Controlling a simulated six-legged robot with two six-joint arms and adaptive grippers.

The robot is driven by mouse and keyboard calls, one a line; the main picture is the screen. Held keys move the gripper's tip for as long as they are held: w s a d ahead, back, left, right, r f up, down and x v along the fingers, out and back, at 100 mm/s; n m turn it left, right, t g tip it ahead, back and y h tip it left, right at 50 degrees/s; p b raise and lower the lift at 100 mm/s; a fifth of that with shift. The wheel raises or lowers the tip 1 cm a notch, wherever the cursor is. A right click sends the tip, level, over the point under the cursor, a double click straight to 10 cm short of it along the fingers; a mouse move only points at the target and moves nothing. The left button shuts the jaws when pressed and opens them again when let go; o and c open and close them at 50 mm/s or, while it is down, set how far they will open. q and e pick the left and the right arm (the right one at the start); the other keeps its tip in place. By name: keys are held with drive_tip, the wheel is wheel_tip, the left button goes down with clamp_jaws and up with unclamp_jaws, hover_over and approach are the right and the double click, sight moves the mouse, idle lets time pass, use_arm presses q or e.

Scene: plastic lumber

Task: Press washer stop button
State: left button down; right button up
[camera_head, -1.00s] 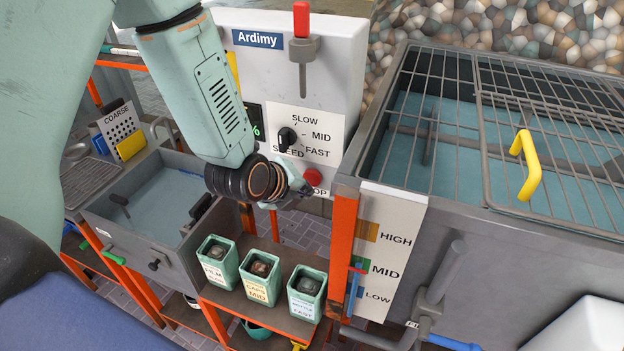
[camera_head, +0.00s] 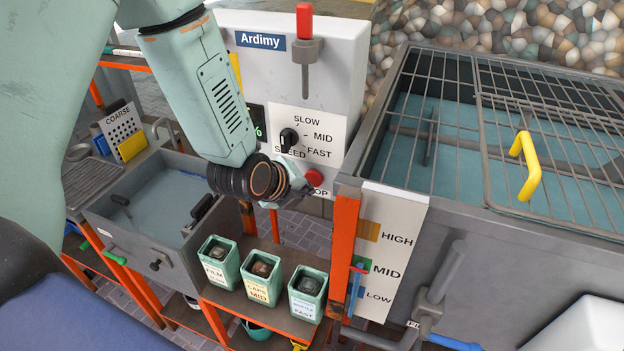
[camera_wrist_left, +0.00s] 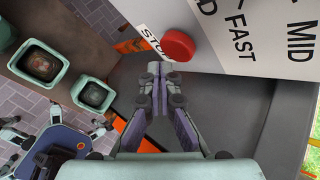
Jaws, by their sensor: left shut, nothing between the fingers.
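The red stop button (camera_head: 314,178) sits low on the white control panel of the washer (camera_head: 335,60), with a partly hidden label below it. In the left wrist view the red button (camera_wrist_left: 178,45) stands out from the panel beside the "STOP" label (camera_wrist_left: 152,40). My left gripper (camera_wrist_left: 160,72) is shut and empty, its fingertips just below the button in that view; I cannot tell whether they touch it. In the head view the left gripper (camera_head: 296,190) is partly hidden by its wrist and lies just left of the button. My right gripper is not in view.
The speed dial (camera_head: 288,139) is above the button. A red-handled lever (camera_head: 304,22) is higher up. An orange post (camera_head: 344,235) and a grey tank with a wire grid lid (camera_head: 530,150) stand to the right. Labelled green bins (camera_head: 262,275) sit below.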

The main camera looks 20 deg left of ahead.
use_arm(q)
drive_tip(key=shift+w+f, duration=0.1)
drive_tip(key=shift+w, duration=0.15)
drive_tip(key=shift+s, duration=0.15)
drive_tip(key=shift+w, duration=0.55)
drive_tip(key=shift+s, duration=0.15)
idle(0.3)
